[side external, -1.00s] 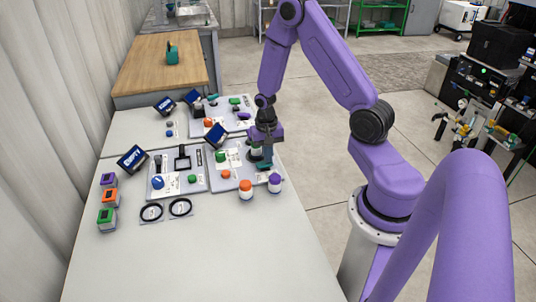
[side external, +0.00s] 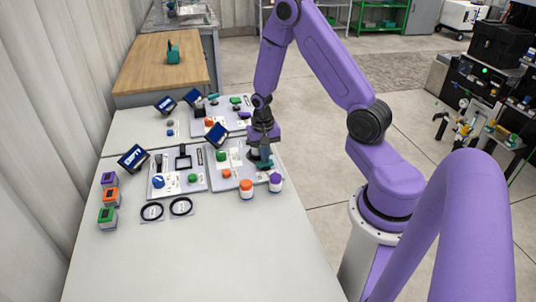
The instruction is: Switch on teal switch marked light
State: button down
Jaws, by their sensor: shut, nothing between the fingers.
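My gripper (side external: 264,160) is shut and empty, pointing down over the right side of the near right panel (side external: 236,183). Its fingertips are low, close to a dark round part on that panel; I cannot tell whether they touch it. A teal part shows at the fingertips, partly hidden by the gripper, and I cannot tell if it is the teal switch. Another small teal piece (side external: 213,97) shows on the far panel (side external: 222,124). No label reading "light" is legible at this size.
The near left panel (side external: 200,181) has a blue knob (side external: 158,182) and a green button (side external: 192,178). Orange-capped (side external: 246,187) and purple-capped (side external: 276,179) jars stand in front of the right panel. Two black rings (side external: 181,206) lie nearby. The table's front (side external: 200,260) is clear.

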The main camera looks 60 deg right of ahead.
jog(key=shift+r, duration=0.15)
notch_tip(320, 180, up, 14)
jog(key=shift+w+a, duration=0.25)
dwell(0.7)
jog(key=shift+s, duration=0.1)
jog(key=shift+s+d+f, duration=0.2)
jog(key=shift+s+d, duration=0.1)
jog(key=shift+s, duration=0.4)
jog(key=f, duration=1.4)
jog(key=shift+s+d, duration=0.2)
